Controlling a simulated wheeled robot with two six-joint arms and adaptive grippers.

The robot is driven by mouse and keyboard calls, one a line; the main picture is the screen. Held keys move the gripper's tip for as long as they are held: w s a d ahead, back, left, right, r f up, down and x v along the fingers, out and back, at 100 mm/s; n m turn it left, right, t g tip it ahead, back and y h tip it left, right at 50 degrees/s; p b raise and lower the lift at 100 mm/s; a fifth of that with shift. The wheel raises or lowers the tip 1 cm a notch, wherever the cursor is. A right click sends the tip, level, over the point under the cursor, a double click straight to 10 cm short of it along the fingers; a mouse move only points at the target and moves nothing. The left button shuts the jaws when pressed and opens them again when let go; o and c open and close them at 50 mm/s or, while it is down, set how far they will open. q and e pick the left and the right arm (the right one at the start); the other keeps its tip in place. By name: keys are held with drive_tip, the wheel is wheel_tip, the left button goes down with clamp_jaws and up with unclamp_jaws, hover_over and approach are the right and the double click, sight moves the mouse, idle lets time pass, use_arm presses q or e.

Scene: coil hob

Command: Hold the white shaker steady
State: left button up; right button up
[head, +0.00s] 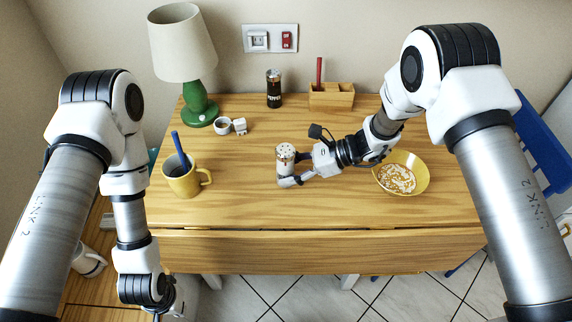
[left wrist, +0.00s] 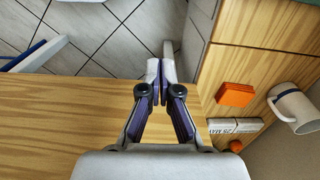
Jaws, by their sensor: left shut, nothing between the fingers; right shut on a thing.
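The white shaker (head: 285,153) stands upright on the wooden table, right of the yellow mug in the head view. My right gripper (head: 287,171) reaches in from the right and is shut on the shaker, low on its body. The fingers cover part of its lower side; its dotted top shows clear. My left gripper (left wrist: 160,70) is shut and empty in the left wrist view, above a wooden surface edge and tiled floor. In the head view my left arm hangs at the lower left, away from the shaker, and its fingertips cannot be made out.
A yellow mug (head: 184,180) with a blue handle in it stands left. A yellow bowl (head: 411,185) stands right, near my right arm. The table's front middle is clear.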

sight(294, 148)
use_arm(q)
drive_tip(key=o, duration=0.5)
drive_tip(key=shift+w+d, duration=0.1)
drive_tip(key=shift+w, duration=0.05)
drive_tip(key=o, duration=0.4)
drive_tip(key=w+d+m, duration=0.1)
drive_tip(key=w+d+m+t+h, duration=0.1)
drive_tip(key=w+m, duration=0.1)
drive_tip(key=shift+d+r+t+h, duration=0.25)
drive_tip(key=shift+d+t+h, duration=0.05)
drive_tip(key=shift+d+h, duration=0.1)
drive_tip(key=w+d+r+m+t+h, duration=0.1)
drive_tip(key=w+d+r+m+h, duration=0.2)
drive_tip(key=d+r+m+h, duration=0.3)
drive_tip(key=w+d+r+m+t+h, duration=0.25)
drive_tip(key=d+r+m+h, duration=0.2)
drive_tip(key=d+m, duration=0.3)
drive_tip(key=w+r+n+t+h, duration=0.35)
drive_tip(key=w+r, duration=0.85)
drive_tip(key=w, duration=0.4)
drive_tip(key=x, duration=1.2)
drive_tip(key=shift+d+f, duration=0.15)
drive_tip(key=shift+d, duration=0.1)
drive_tip(key=c, duration=0.9)
drive_tip(key=shift+c, duration=0.3)
